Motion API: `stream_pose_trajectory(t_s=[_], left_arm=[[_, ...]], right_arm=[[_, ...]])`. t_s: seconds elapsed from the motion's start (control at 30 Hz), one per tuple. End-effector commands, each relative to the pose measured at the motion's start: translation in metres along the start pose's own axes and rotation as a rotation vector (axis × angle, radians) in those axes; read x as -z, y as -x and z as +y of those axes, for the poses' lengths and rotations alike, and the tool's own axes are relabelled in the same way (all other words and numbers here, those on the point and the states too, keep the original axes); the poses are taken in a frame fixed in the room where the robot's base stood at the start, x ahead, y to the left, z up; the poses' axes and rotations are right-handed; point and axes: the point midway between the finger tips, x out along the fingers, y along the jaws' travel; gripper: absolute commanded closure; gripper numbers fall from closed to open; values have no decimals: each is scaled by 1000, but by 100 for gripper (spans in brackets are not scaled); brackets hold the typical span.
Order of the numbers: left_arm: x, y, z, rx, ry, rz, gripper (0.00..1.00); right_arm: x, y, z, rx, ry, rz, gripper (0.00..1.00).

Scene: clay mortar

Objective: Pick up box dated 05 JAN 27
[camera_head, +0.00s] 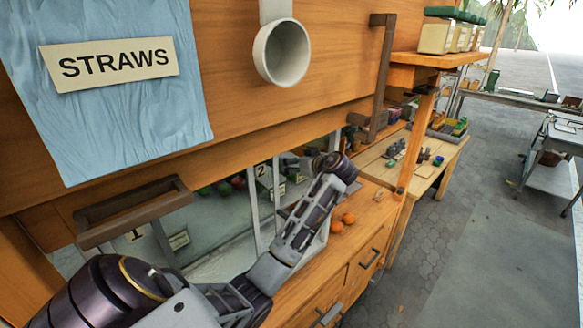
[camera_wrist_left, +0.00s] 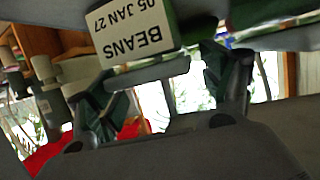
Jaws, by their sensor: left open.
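In the left wrist view, the box with the white label reading BEANS 05 JAN 27 (camera_wrist_left: 135,28) shows upside down at the top of the picture. Its upper part is cut off by the frame. My left gripper (camera_wrist_left: 168,85) is open, with dark green finger pads on either side just below the label. The label's lower edge lies close to the fingers; I cannot tell whether they touch the box. My right gripper is in neither view.
A STRAWS sign (camera_head: 118,66) on blue cloth and a white pipe (camera_head: 282,52) are close in front. Green-lidded cream boxes (camera_head: 437,35) stand on a high shelf. Oranges (camera_head: 347,218) lie on the wooden counter.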

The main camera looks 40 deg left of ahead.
Motion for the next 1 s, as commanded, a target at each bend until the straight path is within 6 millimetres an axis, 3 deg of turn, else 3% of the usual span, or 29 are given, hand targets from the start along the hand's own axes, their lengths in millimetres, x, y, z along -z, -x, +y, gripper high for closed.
stream_pose_trajectory(t_s=[0.23,0.7,1.0], left_arm=[[0,-18,0,0,-1,-1,20],[0,-18,0,0,0,-1,20],[0,-18,0,0,0,-1,58]], right_arm=[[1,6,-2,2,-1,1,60],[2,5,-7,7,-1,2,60],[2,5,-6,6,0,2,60]])
